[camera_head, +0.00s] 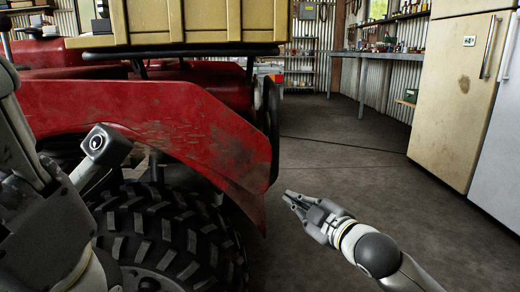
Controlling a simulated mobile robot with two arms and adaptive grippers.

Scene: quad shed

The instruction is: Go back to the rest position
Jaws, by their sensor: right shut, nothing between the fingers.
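My right gripper (290,198) is shut and empty. It hangs in the air in the lower middle of the head view, just right of the red fender's lower corner, and its fingers point to the upper left. I cannot tell from this one view how far it is from the fender. My left arm stands at the left edge of the view, in front of the quad's wheel. The left gripper's fingertips do not show.
The red quad (150,115) fills the left, with a big black tyre (165,235) and a tan crate (200,20) on top. A cream fridge (450,95) stands right, beside a white one (500,150). A workbench (375,55) stands behind. The floor (340,140) between is clear.

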